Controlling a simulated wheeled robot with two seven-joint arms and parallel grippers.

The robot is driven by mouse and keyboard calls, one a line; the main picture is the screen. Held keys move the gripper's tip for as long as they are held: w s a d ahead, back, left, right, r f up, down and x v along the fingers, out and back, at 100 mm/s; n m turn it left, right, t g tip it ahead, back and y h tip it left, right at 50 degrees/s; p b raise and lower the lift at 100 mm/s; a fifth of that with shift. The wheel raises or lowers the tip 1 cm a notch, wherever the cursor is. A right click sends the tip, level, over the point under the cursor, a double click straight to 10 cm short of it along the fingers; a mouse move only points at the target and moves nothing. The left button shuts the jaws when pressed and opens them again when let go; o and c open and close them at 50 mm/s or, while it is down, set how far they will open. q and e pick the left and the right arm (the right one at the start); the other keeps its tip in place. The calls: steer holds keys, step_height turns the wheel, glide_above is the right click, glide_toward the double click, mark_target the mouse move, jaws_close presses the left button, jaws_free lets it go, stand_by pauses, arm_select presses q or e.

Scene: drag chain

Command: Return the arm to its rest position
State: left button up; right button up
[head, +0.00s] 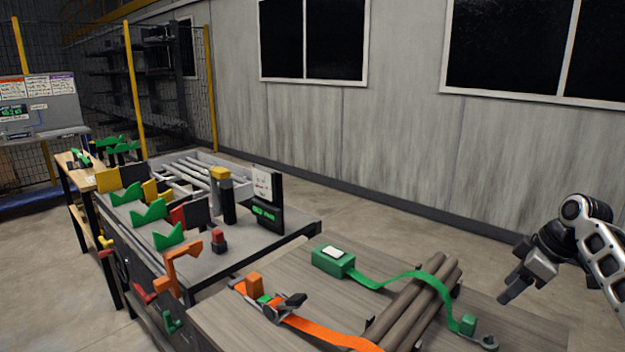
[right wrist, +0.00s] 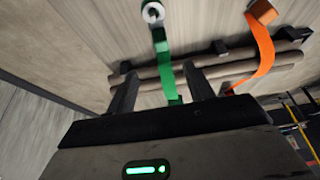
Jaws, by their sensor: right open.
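The green strap (head: 400,278) lies over a bundle of brown pipes (head: 418,300) on the table; the strap (right wrist: 164,60) also shows in the wrist view beyond the fingers. My left gripper is in neither view.
An orange ratchet strap (head: 325,332) and a green box (head: 333,261) lie on the wooden table (head: 500,312). A metal workbench (head: 285,240) with green blocks and a small display stands to the left. Bare floor (head: 450,245) lies between table and wall.

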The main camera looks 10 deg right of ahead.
mark_target(474, 319)
steer(key=x, duration=1.2)
steer(key=shift+f, duration=0.15)
step_height(474, 319, up, 3)
steer(key=p, duration=0.2)
steer(key=shift+w+p, duration=0.15)
steer(key=shift+p, duration=0.15)
step_height(474, 319, up, 5)
steer(key=p, duration=0.3)
steer(key=shift+r, duration=0.25)
steer(key=shift+a+f, duration=0.35)
steer(key=shift+a, duration=0.15)
steer(key=a+m, duration=0.1)
steer(key=a, duration=0.6)
steer(key=w+a+m+h, duration=0.1)
steer(key=a, duration=0.3)
steer(key=shift+a+f+m+b, duration=0.1)
steer(key=shift+a+m+b, duration=0.2)
steer(key=shift+a, duration=0.05)
steer(key=shift+a+t, duration=0.3)
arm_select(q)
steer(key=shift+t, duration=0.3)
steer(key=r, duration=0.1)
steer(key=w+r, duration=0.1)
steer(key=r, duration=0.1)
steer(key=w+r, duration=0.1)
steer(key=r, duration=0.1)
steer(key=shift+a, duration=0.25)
